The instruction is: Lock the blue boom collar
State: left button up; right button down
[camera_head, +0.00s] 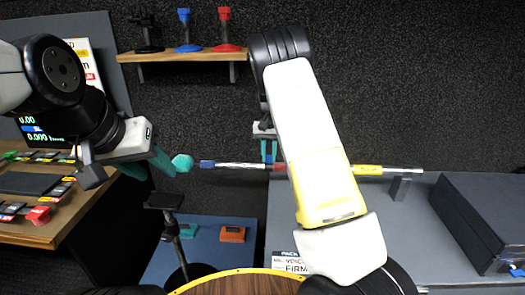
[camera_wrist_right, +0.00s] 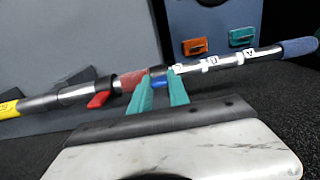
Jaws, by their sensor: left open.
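The boom pole runs across the head view, with a blue end (camera_head: 207,164), a silver tube and a yellow section (camera_head: 368,170). In the right wrist view the blue collar (camera_wrist_right: 159,82) sits on the pole between a reddish section and the white-labelled tube. My right gripper (camera_wrist_right: 160,88) has its teal fingers on either side of the blue collar; whether they press on it is unclear. In the head view my right gripper (camera_head: 268,148) is partly hidden by my arm. My left gripper (camera_head: 172,163) is open and empty, just left of the pole's blue end.
A red lever (camera_wrist_right: 100,98) sits further along the pole. A bracket (camera_head: 399,187) supports the pole near a dark case (camera_head: 485,220). A shelf (camera_head: 185,55) hangs at the back. A control desk (camera_head: 45,225) stands left; a black stand (camera_head: 168,203) is below my left gripper.

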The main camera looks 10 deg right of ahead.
jog(key=shift+w+d+g, duration=0.1)
jog(key=shift+w+g, duration=0.35)
jog(key=shift+g, duration=0.25)
jog(key=shift+w+g, duration=0.1)
jog(key=shift+g, duration=0.3)
jog(key=c, duration=1.2)
grip_release()
jog(key=shift+c, duration=0.2)
jog(key=shift+r, duration=0.15)
notch_tip(320, 180, up, 8)
jog(key=w, duration=0.1)
jog(key=shift+w+d+f, duration=0.15)
jog(key=shift+w+f, duration=0.1)
